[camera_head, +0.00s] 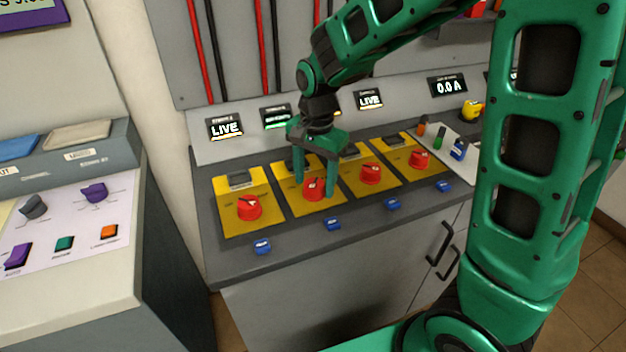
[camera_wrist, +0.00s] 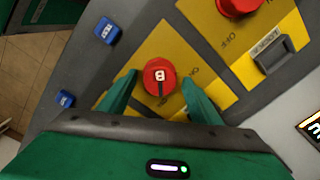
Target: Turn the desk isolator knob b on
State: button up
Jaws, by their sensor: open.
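Desk isolator knob b (camera_head: 314,190) is a red round knob on the second yellow plate (camera_head: 290,203) from the left on the sloped desk. In the wrist view the knob (camera_wrist: 160,70) carries a white letter B, with a dark pointer mark towards my palm. My gripper (camera_head: 314,184) reaches down over it, open. In the wrist view the fingers (camera_wrist: 160,84) stand on either side of the knob, with gaps visible; contact cannot be told.
Similar red knobs stand on yellow plates to the left (camera_head: 249,207) and right (camera_head: 371,173). Blue tags (camera_head: 333,224) line the desk's front. Displays behind include one reading LIVE (camera_head: 225,128) and one reading 0.0 A (camera_head: 448,86). Another console (camera_head: 65,225) stands at left.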

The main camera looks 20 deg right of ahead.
jog(key=shift+f, duration=0.25)
jog(key=c, duration=1)
jog(key=shift+c, duration=0.2)
